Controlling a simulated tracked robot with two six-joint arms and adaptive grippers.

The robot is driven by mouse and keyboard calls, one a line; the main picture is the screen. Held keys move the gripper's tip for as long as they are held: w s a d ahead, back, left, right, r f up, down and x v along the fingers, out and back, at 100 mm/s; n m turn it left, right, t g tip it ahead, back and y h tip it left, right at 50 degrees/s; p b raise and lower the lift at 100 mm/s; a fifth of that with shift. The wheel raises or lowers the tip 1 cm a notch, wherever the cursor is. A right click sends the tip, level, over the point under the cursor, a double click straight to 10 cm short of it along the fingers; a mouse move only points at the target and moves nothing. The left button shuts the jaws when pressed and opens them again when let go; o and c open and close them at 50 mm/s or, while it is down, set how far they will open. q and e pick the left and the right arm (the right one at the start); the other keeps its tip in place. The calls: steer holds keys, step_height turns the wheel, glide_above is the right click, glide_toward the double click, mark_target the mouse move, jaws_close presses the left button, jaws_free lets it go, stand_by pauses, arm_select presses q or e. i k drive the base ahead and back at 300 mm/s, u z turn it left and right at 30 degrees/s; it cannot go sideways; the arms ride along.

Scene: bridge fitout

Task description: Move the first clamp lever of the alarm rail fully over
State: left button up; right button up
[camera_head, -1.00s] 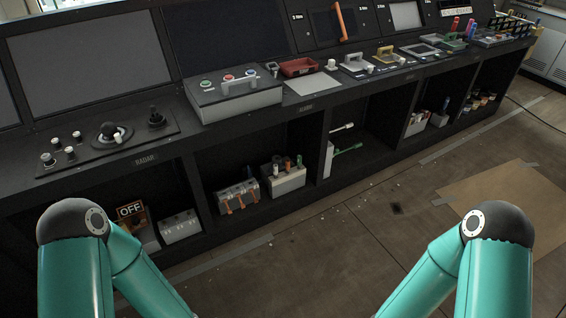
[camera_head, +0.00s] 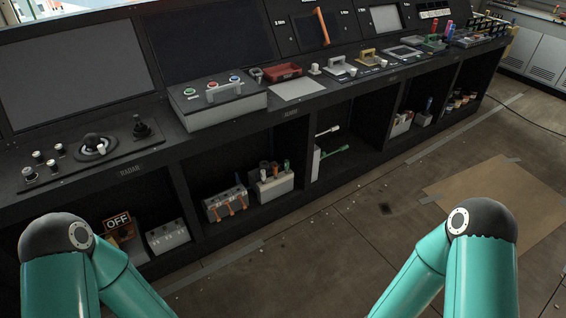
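No part is clearly readable as the alarm rail, and I cannot tell which piece is its first clamp lever. A small label (camera_head: 291,113) on the console's front edge is too small to read surely. Above it stand a grey box (camera_head: 218,106) with a handle and coloured buttons, a red tray (camera_head: 283,72) and a pale flat plate (camera_head: 298,89). An orange bar (camera_head: 321,27) stands on the upright panel behind. Farther right are blocks with a white handle (camera_head: 338,67) and a yellow handle (camera_head: 367,55). Only my teal arm links show; both grippers are out of view.
The long dark console (camera_head: 100,185) runs from front left to back right. Its open shelves hold a block with orange straps (camera_head: 226,205), a tool holder (camera_head: 274,187) and an OFF sign (camera_head: 117,222). The floor ahead is clear, with a brown sheet (camera_head: 495,195) at right.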

mark_target(218, 219)
steer(key=u, duration=0.05)
steer(key=k, duration=0.55)
steer(key=z, duration=0.4)
steer(key=i, duration=1.85)
steer(key=u, duration=0.3)
